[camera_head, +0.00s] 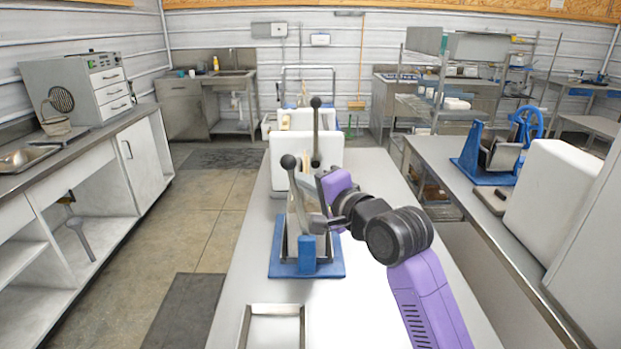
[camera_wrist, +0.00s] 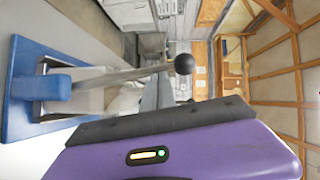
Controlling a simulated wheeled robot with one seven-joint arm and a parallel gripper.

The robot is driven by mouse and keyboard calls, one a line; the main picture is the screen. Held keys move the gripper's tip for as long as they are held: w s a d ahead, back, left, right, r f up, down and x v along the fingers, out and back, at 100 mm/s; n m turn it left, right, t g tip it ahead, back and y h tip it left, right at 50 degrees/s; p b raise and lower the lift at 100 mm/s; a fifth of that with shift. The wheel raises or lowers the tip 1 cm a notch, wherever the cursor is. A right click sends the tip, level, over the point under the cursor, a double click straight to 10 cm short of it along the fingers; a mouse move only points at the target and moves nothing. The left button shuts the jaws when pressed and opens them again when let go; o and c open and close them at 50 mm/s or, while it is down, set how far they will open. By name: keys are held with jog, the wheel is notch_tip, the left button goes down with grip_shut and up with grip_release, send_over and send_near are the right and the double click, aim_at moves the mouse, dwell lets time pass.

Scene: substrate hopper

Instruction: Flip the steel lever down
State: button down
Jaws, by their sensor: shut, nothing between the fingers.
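A steel lever with a dark ball knob (camera_head: 288,161) stands raised on a blue-based fixture (camera_head: 281,268), its rod leaning slightly left. In the wrist view, turned sideways, its rod (camera_wrist: 115,78) and ball knob (camera_wrist: 184,64) show just beyond the gripper body. A second lever (camera_head: 316,102) with a dark knob stands upright behind it. My gripper (camera_head: 333,187), purple and black, is just right of the front lever, near its upper rod. It is shut and empty. Its fingertips are not clearly visible, and I cannot tell whether it touches the lever.
A white block (camera_head: 335,147) stands behind the fixture. An empty metal tray (camera_head: 248,322) lies in front on the bench. The right-hand counter holds another blue fixture (camera_head: 470,170) and a white box (camera_head: 553,195). The aisle floor (camera_head: 225,205) on the left is clear.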

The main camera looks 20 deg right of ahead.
jog(key=w+a+f+n+g+h+p, duration=0.2)
jog(key=a+f+n+h, duration=0.1)
jog(key=a+f, duration=0.3)
jog(key=w+a+f+n+g+h+p, duration=0.3)
jog(key=a+f+n+h, duration=0.1)
jog(key=a, duration=0.5)
jog(key=shift+a+f+n, duration=0.2)
jog(key=shift+f+n, duration=0.6)
jog(key=shift+f, duration=0.05)
jog(key=shift+s+f, duration=0.1)
jog(key=shift+f, duration=0.15)
